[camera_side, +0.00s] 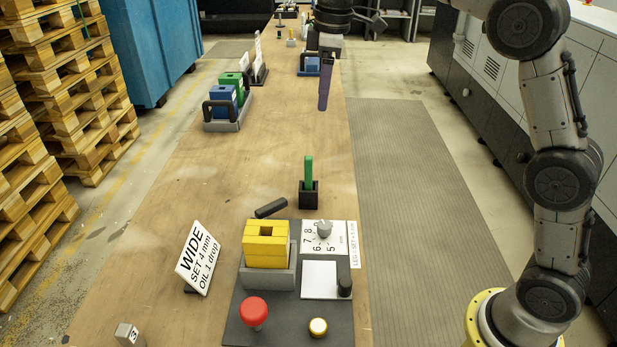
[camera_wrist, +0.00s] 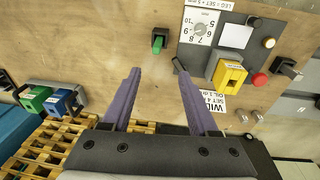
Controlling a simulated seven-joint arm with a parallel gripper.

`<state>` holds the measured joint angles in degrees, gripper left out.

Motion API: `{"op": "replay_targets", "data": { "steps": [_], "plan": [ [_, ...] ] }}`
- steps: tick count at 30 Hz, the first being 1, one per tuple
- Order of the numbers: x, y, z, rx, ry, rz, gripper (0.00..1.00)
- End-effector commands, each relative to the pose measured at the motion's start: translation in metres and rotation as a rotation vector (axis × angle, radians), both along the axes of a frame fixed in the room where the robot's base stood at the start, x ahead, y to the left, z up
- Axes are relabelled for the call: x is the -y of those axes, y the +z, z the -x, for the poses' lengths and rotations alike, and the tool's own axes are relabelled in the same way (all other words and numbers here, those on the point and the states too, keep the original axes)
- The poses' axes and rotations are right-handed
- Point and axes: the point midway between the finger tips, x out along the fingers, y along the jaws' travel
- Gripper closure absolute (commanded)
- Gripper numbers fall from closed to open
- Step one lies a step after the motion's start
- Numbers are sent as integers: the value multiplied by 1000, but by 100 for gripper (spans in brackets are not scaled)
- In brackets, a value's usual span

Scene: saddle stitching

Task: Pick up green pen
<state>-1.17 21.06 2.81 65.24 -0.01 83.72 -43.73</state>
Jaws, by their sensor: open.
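The green pen (camera_side: 309,170) stands upright in a small black holder (camera_side: 309,196) on the wooden table. In the wrist view the green pen (camera_wrist: 157,44) shows from above, beyond the fingertips and roughly in line with the gap between them. My gripper (camera_side: 323,104) has purple fingers and hangs above the table, farther back than the pen and higher than it. In the wrist view my gripper (camera_wrist: 158,75) has its fingers apart with nothing between them.
A short dark bar (camera_side: 271,208) lies beside the holder. In front stand a yellow block (camera_side: 265,244), a dial (camera_side: 324,230), a red button (camera_side: 254,311) and a sign reading WIDE (camera_side: 196,258). Blue and green blocks (camera_side: 222,98) stand at the back left.

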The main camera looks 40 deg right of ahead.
Motion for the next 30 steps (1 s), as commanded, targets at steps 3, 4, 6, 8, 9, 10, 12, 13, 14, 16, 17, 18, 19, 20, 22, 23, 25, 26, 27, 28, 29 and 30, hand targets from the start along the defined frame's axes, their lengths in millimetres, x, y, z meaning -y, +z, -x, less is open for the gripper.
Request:
{"op": "replay_targets", "data": {
  "steps": [3,4,6,8,9,10,12,13,14,16,17,18,19,20,22,23,25,26,27,28,29,30],
  "plan": [
    [-2,-36,-28,-50,1,1,40],
    [-2,-44,-31,-62,2,1,40],
    [-3,-61,-36,-91,2,2,40],
    [-3,-72,-37,-111,2,2,40],
    [-3,-77,-38,-120,2,3,40],
    [-4,-80,-38,-124,2,3,40],
    [-4,-88,-38,-129,3,3,40],
    [-4,-92,-38,-129,2,3,40],
    [-4,-97,-37,-130,3,3,40],
    [-4,-110,-37,-130,2,3,40],
    [-4,-116,-37,-132,2,3,40],
    [-4,-124,-37,-130,2,3,40],
    [-4,-130,-37,-130,2,3,40],
    [-4,-135,-37,-130,2,3,40],
    [-4,-146,-37,-129,2,3,40],
    [-4,-150,-37,-127,2,3,40],
    [-4,-158,-37,-127,2,3,40],
    [-4,-160,-37,-127,2,2,40],
    [-4,-163,-37,-126,2,3,40],
    [-4,-164,-37,-126,2,3,40],
    [-4,-165,-37,-126,2,3,40],
    [-4,-168,-37,-127,2,2,40]
  ]
}}
